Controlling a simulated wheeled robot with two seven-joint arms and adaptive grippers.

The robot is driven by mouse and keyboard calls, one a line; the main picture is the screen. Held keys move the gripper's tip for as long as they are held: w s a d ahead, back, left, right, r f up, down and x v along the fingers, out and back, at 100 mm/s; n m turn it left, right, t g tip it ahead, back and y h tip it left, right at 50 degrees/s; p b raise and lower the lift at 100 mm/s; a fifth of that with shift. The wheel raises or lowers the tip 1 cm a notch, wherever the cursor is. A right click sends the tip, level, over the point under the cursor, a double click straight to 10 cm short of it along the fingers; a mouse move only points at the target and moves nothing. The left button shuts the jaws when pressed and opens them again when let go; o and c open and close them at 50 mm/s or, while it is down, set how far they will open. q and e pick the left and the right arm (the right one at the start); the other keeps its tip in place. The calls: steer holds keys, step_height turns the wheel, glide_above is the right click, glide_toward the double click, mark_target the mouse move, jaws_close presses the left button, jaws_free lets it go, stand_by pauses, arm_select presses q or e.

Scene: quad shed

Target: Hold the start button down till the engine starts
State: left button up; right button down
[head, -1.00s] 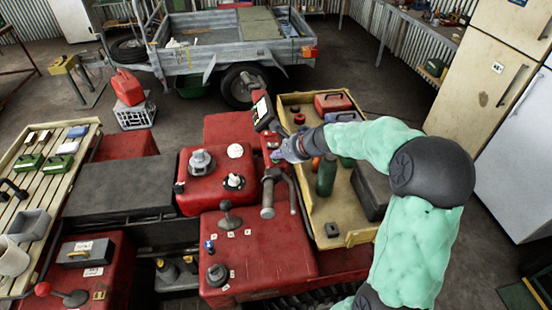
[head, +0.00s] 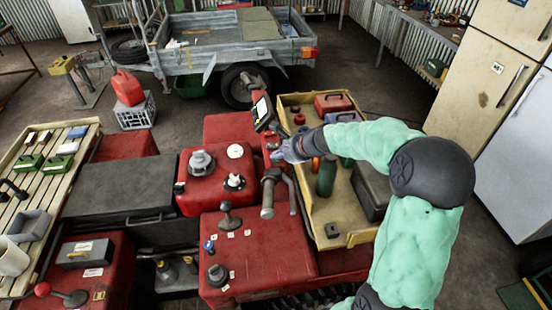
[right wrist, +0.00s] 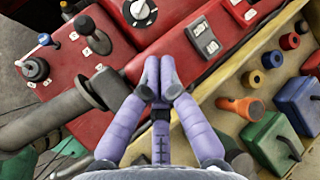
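The red quad (head: 260,255) stands in the middle of the head view, with its handlebar grip (head: 267,195) pointing toward me. My right gripper (head: 279,154) is at the red control panel beside the handlebar. In the right wrist view its lilac fingers (right wrist: 155,78) are together at the tips, with nothing seen between them. The tips are at the red panel (right wrist: 178,55); I cannot tell whether they press on it. I cannot make out the start button; the fingers may hide it. My left gripper is not in view.
Rocker switches (right wrist: 205,40) sit on the panel near my fingertips. A yellow tray (head: 325,232) right of the panel holds a green bottle (head: 326,176) and other items. A slatted rack (head: 75,150) with small items is at left. A trailer (head: 215,50) stands behind.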

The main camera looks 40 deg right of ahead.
mark_target(277, 161)
stand_by(0.8)
steer(key=shift+r+p, duration=0.8)
steer(key=shift+r, duration=0.05)
steer(key=shift+r, duration=0.1)
step_height(277, 161, up, 5)
steer(key=p, duration=0.4)
steer(key=shift+p, duration=0.35)
